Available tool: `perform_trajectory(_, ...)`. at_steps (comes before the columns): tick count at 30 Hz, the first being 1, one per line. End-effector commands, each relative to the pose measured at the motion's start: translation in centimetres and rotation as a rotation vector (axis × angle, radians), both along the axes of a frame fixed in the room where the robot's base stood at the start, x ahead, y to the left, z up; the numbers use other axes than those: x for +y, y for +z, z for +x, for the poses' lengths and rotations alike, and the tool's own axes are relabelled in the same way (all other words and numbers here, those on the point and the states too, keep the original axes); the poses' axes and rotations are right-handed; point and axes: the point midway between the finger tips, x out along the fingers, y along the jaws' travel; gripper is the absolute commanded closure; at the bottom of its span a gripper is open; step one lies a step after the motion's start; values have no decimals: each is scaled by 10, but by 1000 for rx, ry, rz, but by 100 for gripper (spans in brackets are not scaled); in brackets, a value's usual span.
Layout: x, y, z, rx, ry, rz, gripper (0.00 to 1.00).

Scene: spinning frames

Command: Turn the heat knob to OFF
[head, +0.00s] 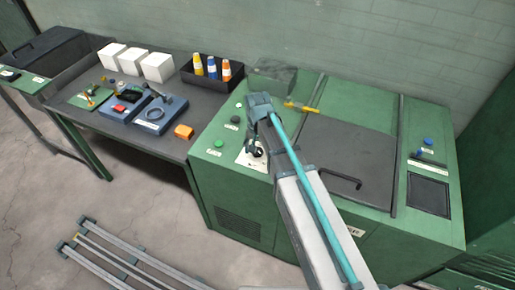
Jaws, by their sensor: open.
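The heat knob seems to be the small black knob (258,152) on a white label plate (246,160) near the front left of the green machine's top. My arm reaches in from the bottom right, and its wrist bends down over the plate. My gripper (251,146) points down right at the knob and is open. The fingers hide part of the knob and plate. I cannot tell whether they touch the knob or stand just above it. The label's words and the knob's pointer are too small to read.
A yellow-handled part (300,107) lies behind my wrist. A dark lid (345,150) with a black handle (341,182) is to the right. A grey bench (170,146) with trays and an orange block (183,132) stands left.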

Motion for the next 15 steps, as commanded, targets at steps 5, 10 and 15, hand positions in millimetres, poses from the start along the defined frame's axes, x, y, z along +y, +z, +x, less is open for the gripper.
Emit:
perform_trajectory(5, 0, 0, 0, 0, 0, 0, 42)
perform_trajectory(10, 0, 0, 0, 0, 0, 0, 70)
perform_trajectory(15, 0, 0, 0, 0, 0, 0, 92)
